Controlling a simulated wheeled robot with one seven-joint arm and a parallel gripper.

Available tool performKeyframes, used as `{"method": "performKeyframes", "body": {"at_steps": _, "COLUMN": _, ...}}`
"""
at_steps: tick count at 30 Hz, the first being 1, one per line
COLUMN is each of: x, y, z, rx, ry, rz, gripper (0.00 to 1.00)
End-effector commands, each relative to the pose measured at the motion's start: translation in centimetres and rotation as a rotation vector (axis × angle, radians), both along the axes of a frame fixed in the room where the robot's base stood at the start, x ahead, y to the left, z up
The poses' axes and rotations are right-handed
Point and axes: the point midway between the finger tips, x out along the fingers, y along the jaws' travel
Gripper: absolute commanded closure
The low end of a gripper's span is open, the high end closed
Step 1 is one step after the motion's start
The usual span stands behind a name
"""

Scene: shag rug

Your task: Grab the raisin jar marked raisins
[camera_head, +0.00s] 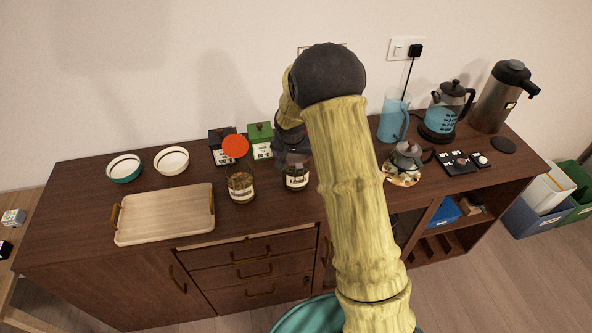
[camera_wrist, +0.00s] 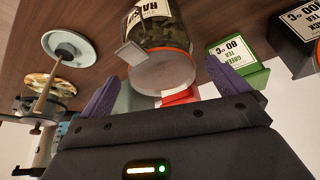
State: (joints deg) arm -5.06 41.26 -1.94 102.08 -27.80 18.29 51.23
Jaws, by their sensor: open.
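A glass jar (camera_wrist: 160,40) with dark contents, an orange ring and a white label starting "RA" shows in the wrist view, its pale round end towards my gripper. Another labelled jar (camera_head: 241,188) with a red-orange lid (camera_head: 234,146) stands to the left.
A green tea box (camera_head: 260,141) and a black box (camera_head: 221,147) stand behind the jars. A wooden tray (camera_head: 165,214) and two bowls (camera_head: 171,161) are left. A teapot (camera_head: 407,155), blue pitcher (camera_head: 393,116), kettle (camera_head: 447,108) and flask (camera_head: 503,98) are right.

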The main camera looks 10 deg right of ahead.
Motion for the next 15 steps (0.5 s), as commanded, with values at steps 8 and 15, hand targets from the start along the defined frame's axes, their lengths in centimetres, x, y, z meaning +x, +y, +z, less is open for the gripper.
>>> {"method": "performKeyframes", "body": {"at_steps": 8, "x": 1.1, "y": -0.3, "z": -3.2, "rx": -0.001, "ry": 0.003, "rz": 0.000, "gripper": 0.00}}
{"method": "performKeyframes", "body": {"at_steps": 15, "x": 1.4, "y": -0.3, "z": -3.9, "rx": -0.001, "ry": -0.001, "rz": 0.001, "gripper": 0.00}}
